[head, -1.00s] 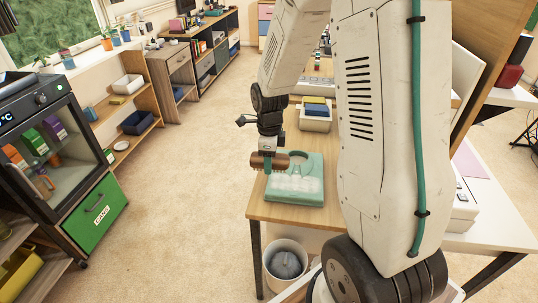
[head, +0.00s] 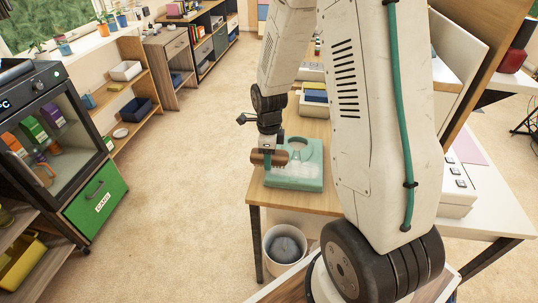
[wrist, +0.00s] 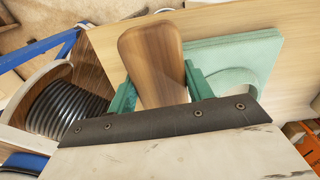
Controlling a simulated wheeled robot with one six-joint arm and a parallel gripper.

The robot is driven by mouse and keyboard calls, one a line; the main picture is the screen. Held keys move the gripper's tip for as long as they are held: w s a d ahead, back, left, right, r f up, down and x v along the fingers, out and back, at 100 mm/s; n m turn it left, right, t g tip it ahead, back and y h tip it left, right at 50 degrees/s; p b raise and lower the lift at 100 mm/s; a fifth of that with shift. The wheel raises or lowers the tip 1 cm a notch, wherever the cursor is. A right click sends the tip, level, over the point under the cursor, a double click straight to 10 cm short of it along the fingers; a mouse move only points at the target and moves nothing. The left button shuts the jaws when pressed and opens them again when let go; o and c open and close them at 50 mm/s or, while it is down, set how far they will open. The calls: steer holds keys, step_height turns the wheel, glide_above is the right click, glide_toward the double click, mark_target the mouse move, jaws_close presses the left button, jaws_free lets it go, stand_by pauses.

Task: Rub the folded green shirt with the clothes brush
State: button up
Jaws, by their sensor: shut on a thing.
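The folded green shirt (head: 312,183) lies on the wooden table near its front left corner, with pale patches across its middle. My gripper (head: 268,148) is shut on the clothes brush (head: 270,158), a brown wooden brush with its bristles facing down. The brush is at the shirt's left side, partly over its left edge in the head view. I cannot tell whether the bristles touch the cloth. In the wrist view the brush's wood (wrist: 150,60) sits between the green fingers (wrist: 160,88), with the shirt (wrist: 262,52) to its right.
The wooden table (head: 300,200) has a bare strip in front of the shirt. A box with blue and yellow items (head: 313,99) stands behind the shirt. A white bin (head: 284,250) stands below the front edge. Open carpet lies to the left.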

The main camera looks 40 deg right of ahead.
mark_target(279, 155)
steer(key=shift+f, duration=1.1)
stand_by(0.3)
steer(key=shift+s+d+r, duration=0.1)
steer(key=shift+s+d, duration=1.05)
steer(key=shift+s+d+f, duration=0.2)
steer(key=shift+s+d, duration=2.25)
steer(key=shift+d, duration=0.05)
steer(key=shift+s+d, duration=2.25)
steer(key=shift+d, duration=0.15)
steer(key=shift+w+a, duration=5.9)
steer(key=shift+a, duration=0.15)
steer(key=shift+w+d+r, duration=0.1)
steer(key=shift+w+d, duration=0.3)
steer(key=shift+d, duration=0.05)
steer(key=shift+s+d, duration=2.4)
steer(key=shift+d, duration=0.05)
